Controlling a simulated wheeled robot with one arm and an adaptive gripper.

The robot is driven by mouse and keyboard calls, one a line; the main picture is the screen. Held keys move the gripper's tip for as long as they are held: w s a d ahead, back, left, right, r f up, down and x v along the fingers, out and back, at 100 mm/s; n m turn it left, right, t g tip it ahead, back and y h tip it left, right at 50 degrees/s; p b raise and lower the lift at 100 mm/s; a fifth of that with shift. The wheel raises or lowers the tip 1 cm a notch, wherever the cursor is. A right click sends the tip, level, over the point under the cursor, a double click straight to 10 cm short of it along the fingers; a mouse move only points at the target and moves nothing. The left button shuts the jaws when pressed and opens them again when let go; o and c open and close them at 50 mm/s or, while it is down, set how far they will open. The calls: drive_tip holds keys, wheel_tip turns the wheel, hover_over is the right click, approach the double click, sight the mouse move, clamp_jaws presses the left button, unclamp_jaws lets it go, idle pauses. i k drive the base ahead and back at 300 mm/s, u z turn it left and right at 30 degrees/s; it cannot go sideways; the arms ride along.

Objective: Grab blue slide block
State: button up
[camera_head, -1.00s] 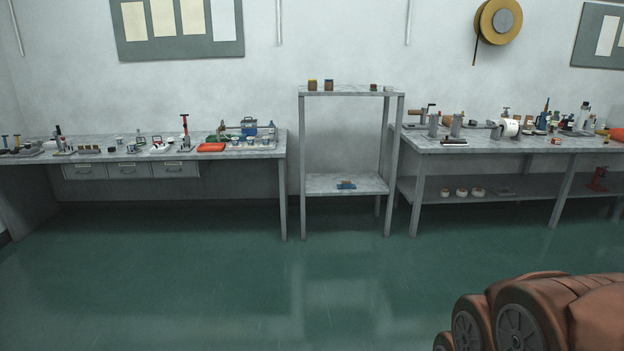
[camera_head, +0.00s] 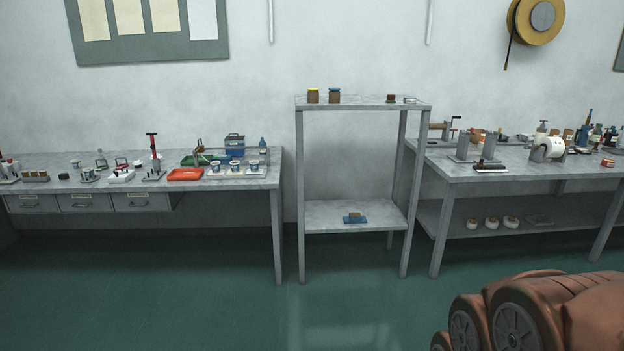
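A small blue block (camera_head: 355,220) with a tan piece on top sits on the lower shelf of the grey rack in the middle of the head view. It may be the blue slide block, but it is too small to tell its details. Part of my own arm shows at the bottom right, far in front of the rack and apart from it. My gripper is not in view.
The grey rack (camera_head: 363,102) has several small jars and items on top. A long bench (camera_head: 240,184) with tools, trays and cups stands left. Another bench (camera_head: 520,174) with bottles and a roll stands right. The green floor (camera_head: 230,310) ahead is clear.

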sight(354, 217)
drive_tip(key=i, duration=3.9)
drive_tip(key=u, duration=0.65)
